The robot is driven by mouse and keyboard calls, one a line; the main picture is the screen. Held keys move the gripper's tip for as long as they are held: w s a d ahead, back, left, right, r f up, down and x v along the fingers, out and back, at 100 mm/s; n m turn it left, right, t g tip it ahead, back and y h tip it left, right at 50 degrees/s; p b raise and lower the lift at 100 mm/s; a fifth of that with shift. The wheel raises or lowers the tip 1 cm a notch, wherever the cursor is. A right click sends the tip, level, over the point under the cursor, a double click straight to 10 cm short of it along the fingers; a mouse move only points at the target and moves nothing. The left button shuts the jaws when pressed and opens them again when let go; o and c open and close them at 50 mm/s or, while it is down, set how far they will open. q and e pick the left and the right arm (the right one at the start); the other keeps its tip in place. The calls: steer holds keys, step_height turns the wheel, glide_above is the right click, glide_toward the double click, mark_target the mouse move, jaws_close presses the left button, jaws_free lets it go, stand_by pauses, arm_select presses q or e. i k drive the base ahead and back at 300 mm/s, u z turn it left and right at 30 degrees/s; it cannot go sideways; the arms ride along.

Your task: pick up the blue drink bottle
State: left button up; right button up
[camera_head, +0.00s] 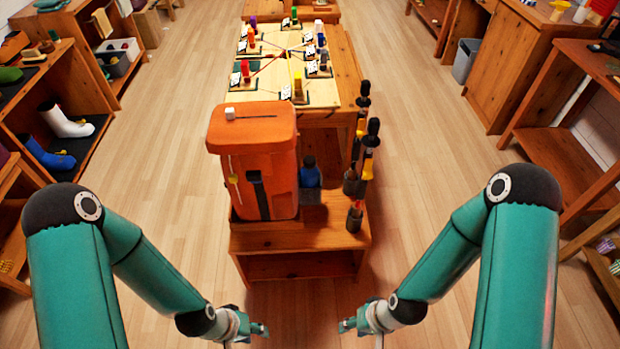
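The blue drink bottle (310,176) stands upright on the low wooden bench, just right of the orange backpack (279,187). It has a dark cap, and its lower part is hidden by a grey shape in front of it. My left gripper (262,329) is low in front of the bench, left of its middle. My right gripper (347,325) is low in front of the bench's right side. Both are apart from the bottle and appear to hold nothing. Their fingers are too small to tell open from shut.
The low bench (300,238) also carries several dark and orange upright items (369,150) right of the bottle. A table (322,92) with cards and coloured pieces stands behind. Shelves line both sides. The floor (430,170) beside the bench is clear.

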mark_target(309, 172)
steer(key=u, duration=0.35)
steer(key=i, duration=1.1)
steer(key=u, duration=0.15)
